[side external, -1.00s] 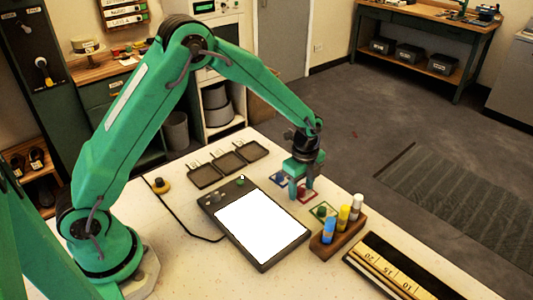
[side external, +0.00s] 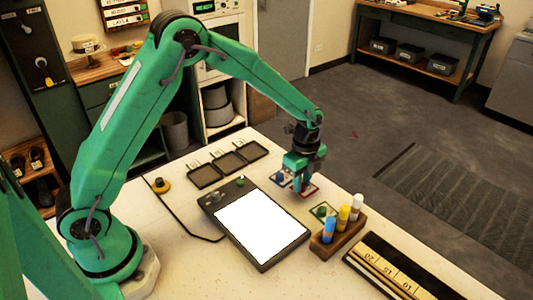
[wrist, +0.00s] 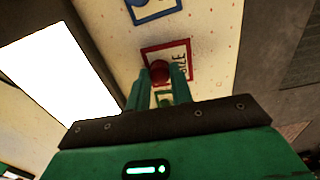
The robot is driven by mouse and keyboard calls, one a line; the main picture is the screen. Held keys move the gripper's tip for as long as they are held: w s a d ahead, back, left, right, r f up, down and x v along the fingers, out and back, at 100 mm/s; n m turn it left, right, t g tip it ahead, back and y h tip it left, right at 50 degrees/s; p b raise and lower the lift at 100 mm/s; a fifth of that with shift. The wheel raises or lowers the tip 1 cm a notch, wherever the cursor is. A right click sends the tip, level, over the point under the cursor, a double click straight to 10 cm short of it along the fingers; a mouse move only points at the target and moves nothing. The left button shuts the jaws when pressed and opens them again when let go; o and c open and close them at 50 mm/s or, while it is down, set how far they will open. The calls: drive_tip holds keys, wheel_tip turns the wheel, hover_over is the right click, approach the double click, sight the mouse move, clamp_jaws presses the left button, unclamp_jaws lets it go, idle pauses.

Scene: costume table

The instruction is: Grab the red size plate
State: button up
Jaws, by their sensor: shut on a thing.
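The red size plate (side external: 313,192) is a red-edged square with lettering and a round red knob, on the white table. In the wrist view the red plate (wrist: 148,51) is below my fingers, and its red knob (wrist: 158,70) sits between the fingertips. My gripper (side external: 301,188) is shut on that knob from above; it also shows in the wrist view (wrist: 161,72). The fingers cover part of the plate, and I cannot tell whether it is touching the table.
A blue plate (side external: 279,178) lies just behind and a green plate (side external: 323,211) in front. A lit tablet (side external: 262,228) is to the left. A wooden holder of bottles (side external: 323,248) stands in front right. Dark trays (side external: 205,176) sit at the back.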

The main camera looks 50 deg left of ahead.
drive_tip(key=r, duration=0.2)
drive_tip(key=shift+s+d+r, duration=0.15)
drive_tip(key=shift+d+r, duration=0.1)
drive_tip(key=shift+r, duration=0.05)
drive_tip(key=s+d+r, duration=0.6)
drive_tip(key=s+d, duration=0.1)
drive_tip(key=d, duration=0.1)
drive_tip(key=shift+s+d+r, duration=0.15)
drive_tip(key=shift+d+r, duration=0.05)
drive_tip(key=shift+r, duration=0.05)
